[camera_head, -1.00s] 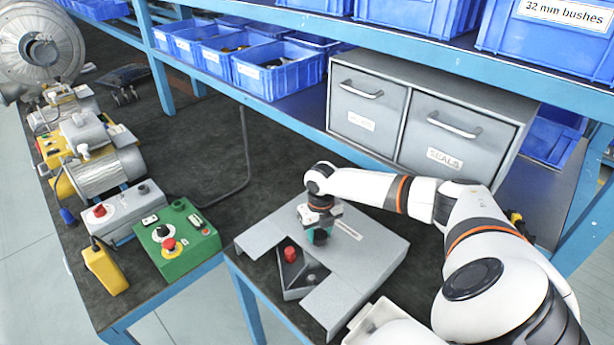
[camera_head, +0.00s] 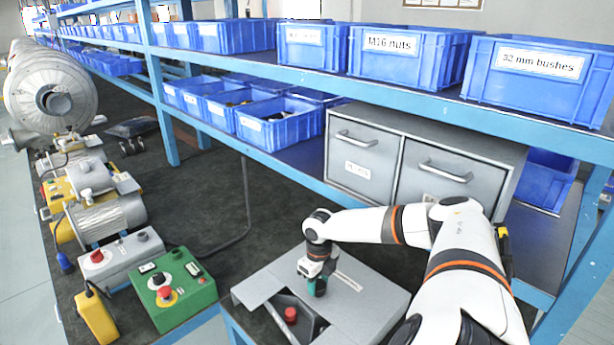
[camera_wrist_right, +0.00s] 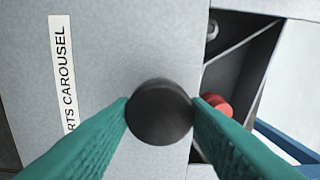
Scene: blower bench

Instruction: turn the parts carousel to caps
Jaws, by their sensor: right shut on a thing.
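The parts carousel (camera_head: 375,300) is a grey flat-topped box at the front edge, with its label (camera_wrist_right: 62,70) readable in part in the right wrist view. My right gripper (camera_head: 317,287) points down onto its top. In the wrist view its green fingers are shut on a round black knob (camera_wrist_right: 160,112), one finger on each side. An opening in the cover beside the knob shows a dark compartment with a red round part (camera_wrist_right: 217,104), also seen in the head view (camera_head: 291,315). A small metal part (camera_wrist_right: 212,30) sits across a divider. My left gripper is not in view.
A green control box (camera_head: 175,290) with a red button stands left of the carousel, by a yellow pendant (camera_head: 97,318). Grey drawers (camera_head: 425,165) stand behind my right arm. Blue bins (camera_head: 275,122) fill the shelves. The dark bench (camera_head: 215,210) between is mostly clear.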

